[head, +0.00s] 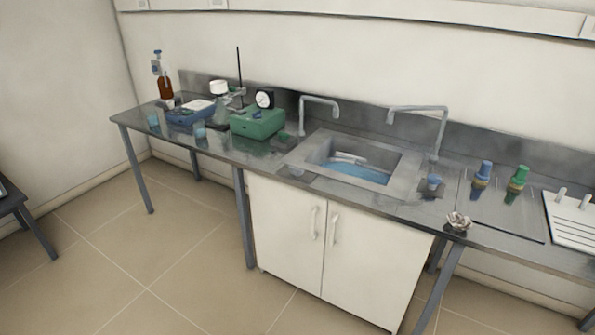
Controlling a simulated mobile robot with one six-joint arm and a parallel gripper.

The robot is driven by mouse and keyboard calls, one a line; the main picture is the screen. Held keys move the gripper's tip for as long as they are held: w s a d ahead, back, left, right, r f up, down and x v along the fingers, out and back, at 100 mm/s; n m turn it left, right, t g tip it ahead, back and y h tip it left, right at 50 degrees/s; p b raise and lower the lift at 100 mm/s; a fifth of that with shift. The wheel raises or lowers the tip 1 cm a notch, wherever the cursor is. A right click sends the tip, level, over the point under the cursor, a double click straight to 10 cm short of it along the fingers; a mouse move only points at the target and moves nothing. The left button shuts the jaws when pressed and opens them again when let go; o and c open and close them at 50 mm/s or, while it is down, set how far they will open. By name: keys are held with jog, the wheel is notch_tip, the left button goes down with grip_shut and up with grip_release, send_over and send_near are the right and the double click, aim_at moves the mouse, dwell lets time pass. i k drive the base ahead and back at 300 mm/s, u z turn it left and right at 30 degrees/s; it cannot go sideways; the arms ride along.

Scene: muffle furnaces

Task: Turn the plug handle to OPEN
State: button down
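A sink basin (312,152) is set in the dark counter and holds blue water (362,172). Pale items (348,158) lie in or above the water, too small to make out. A pale, lobed, knob-like object (458,221) sits at the counter's front edge, right of the sink. I cannot tell whether it is the plug handle. No OPEN marking is readable. My gripper is not in view.
Two grey taps (318,99) and (415,109) stand behind the sink. A green box (257,123) with a gauge, blue tray (188,117) and brown bottle (165,88) stand left. Blue and green bottles (518,178) and a white rack (575,222) stand right. Tiled floor in front is clear.

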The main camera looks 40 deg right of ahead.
aim_at(295, 171)
jog(key=u, duration=0.55)
jog(key=i, duration=1.25)
jog(key=u, duration=0.55)
jog(key=k, duration=0.15)
jog(key=z, duration=2.75)
